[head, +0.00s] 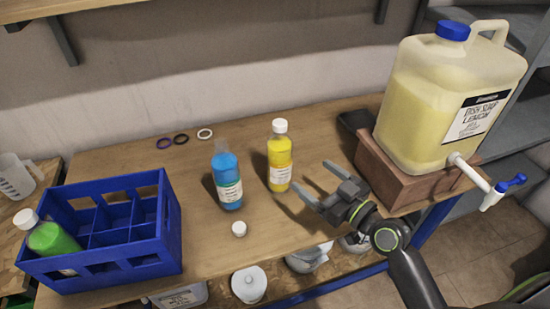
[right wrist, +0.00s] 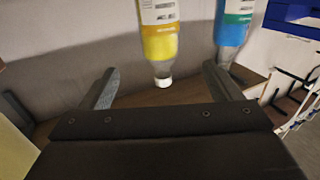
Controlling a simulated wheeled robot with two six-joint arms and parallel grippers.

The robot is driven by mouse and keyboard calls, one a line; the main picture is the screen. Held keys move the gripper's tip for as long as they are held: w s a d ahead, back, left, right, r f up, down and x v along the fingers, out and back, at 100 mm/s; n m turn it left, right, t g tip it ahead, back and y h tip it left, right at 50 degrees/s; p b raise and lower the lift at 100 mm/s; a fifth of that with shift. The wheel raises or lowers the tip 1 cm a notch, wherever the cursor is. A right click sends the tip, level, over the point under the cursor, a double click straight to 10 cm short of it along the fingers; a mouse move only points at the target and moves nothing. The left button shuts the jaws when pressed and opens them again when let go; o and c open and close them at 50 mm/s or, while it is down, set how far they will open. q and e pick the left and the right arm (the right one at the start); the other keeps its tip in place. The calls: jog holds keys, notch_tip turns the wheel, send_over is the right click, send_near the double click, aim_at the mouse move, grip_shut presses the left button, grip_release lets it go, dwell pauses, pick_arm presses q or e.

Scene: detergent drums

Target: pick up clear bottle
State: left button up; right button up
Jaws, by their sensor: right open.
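A clear bottle of yellow liquid (head: 280,160) with a white cap stands upright on the wooden table. A clear bottle of blue liquid (head: 227,180) stands uncapped to its left. My right gripper (head: 313,180) is open and empty, just right of the yellow bottle, with its fingers pointing toward it. In the right wrist view the yellow bottle (right wrist: 160,42) appears upside down between and beyond the fingers, apart from them. The blue bottle (right wrist: 232,32) shows beyond the right-hand finger. My left gripper is out of view.
A blue crate (head: 125,255) at the left holds a green bottle (head: 52,240). A white cap (head: 239,229) lies before the blue bottle. Several rings (head: 181,139) lie behind.

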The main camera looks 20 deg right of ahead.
aim_at(288, 157)
jog(key=x, duration=0.3)
jog(key=p+x, duration=0.1)
jog(key=x, duration=0.2)
jog(key=shift+s+r, duration=0.1)
jog(key=shift+r, duration=0.1)
jog(key=p+x, duration=0.1)
jog(key=x, duration=0.2)
jog(key=shift+a+f, duration=0.1)
jog(key=shift+f, duration=0.05)
jog(key=shift+w+a, duration=0.1)
jog(key=shift+w, duration=0.4)
jog(key=p+x, duration=0.1)
jog(key=x, duration=0.3)
jog(key=shift+f+p, duration=0.25)
jog(key=shift+p, duration=0.1)
jog(key=shift+w+a, duration=0.25)
jog(key=shift+w, duration=0.25)
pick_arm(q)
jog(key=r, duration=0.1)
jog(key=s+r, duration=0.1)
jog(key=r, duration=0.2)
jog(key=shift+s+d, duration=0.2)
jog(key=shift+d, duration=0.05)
pick_arm(e)
jog(key=c, duration=1.5)
jog(key=shift+r, duration=0.1)
jog(key=shift+c, duration=0.5)
